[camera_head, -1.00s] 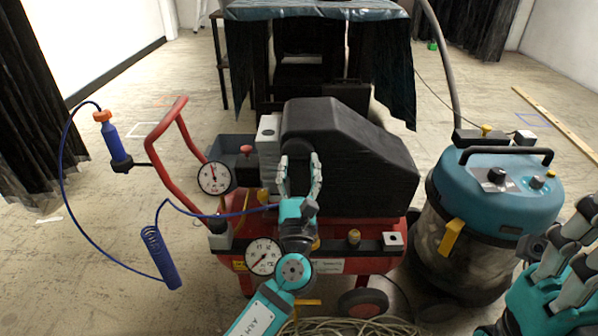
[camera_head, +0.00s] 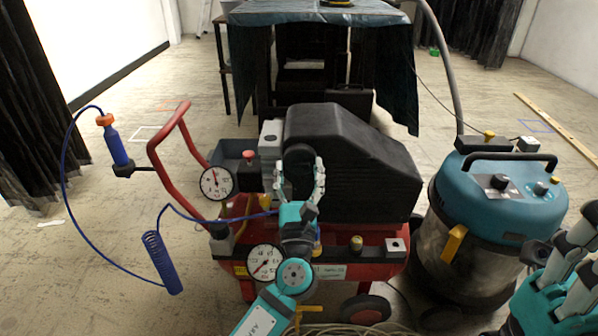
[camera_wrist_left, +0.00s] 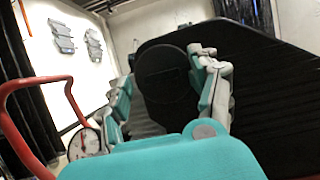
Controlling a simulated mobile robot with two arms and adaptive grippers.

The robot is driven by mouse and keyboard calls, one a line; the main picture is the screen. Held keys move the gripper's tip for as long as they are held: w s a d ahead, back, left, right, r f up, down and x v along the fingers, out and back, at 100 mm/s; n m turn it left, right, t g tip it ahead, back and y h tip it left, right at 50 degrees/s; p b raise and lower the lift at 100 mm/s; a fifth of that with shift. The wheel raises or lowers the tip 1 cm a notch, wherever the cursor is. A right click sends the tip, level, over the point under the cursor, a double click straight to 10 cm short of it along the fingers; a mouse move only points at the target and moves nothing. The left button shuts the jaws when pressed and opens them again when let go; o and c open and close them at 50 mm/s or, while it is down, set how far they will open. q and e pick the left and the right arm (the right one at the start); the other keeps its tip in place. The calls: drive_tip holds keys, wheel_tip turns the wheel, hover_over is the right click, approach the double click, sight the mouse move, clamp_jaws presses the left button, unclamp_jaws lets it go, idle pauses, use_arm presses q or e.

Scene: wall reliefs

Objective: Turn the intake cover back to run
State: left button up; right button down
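The intake cover is a round black disc (camera_head: 299,156) on the end of the black compressor housing (camera_head: 345,150). In the left wrist view the disc (camera_wrist_left: 165,72) faces me, with a faint marking across it that I cannot read. My left gripper (camera_head: 299,172) is open, its fingers on either side of the disc. In the left wrist view the gripper's (camera_wrist_left: 168,62) fingers look apart from the rim, though contact is hard to judge. My right gripper (camera_head: 572,255) is at the lower right edge, partly cut off; its fingers look spread and empty.
The red compressor frame has a handle (camera_head: 168,145), an upper gauge (camera_head: 216,183) and a lower gauge (camera_head: 264,262). A blue coiled hose (camera_head: 162,262) hangs at left. A teal vacuum (camera_head: 497,195) stands at right. A draped table (camera_head: 395,60) is behind.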

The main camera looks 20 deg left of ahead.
use_arm(q)
drive_tip(key=v, duration=1.2)
drive_tip(key=shift+w, duration=0.1)
